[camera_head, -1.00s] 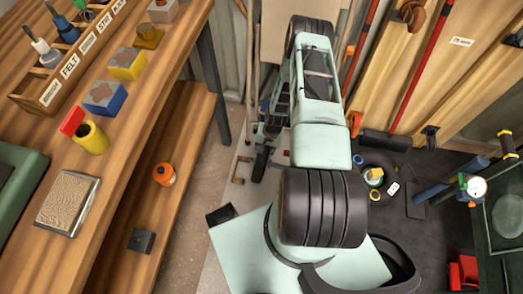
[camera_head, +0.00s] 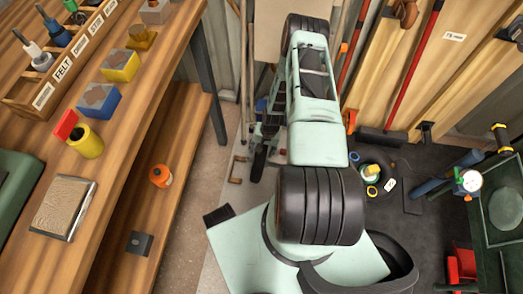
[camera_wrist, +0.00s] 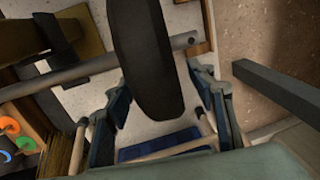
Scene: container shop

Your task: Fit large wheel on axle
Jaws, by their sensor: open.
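The large wheel (camera_wrist: 150,60) is a dark, thick disc seen nearly edge-on in the wrist view. My gripper (camera_wrist: 157,80) is open, with one finger on each side of the wheel's lower part; gaps show between fingers and wheel. A grey round bar, seemingly the axle (camera_wrist: 80,68), runs across behind the wheel. Its end (camera_wrist: 187,40) shows just right of the wheel. The wheel hides the middle of the bar, so I cannot tell whether the wheel sits on it. In the head view, a narrow dark shape, seemingly the wheel (camera_head: 258,164), stands left of my arm.
A wooden workbench (camera_head: 30,150) with a labelled rack (camera_head: 50,90) and coloured blocks fills the left. Pegged tools hang at upper right, above a dark mat (camera_head: 425,165) with small items. A green cabinet (camera_head: 500,245) stands at lower right. Bare floor lies beside the bench.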

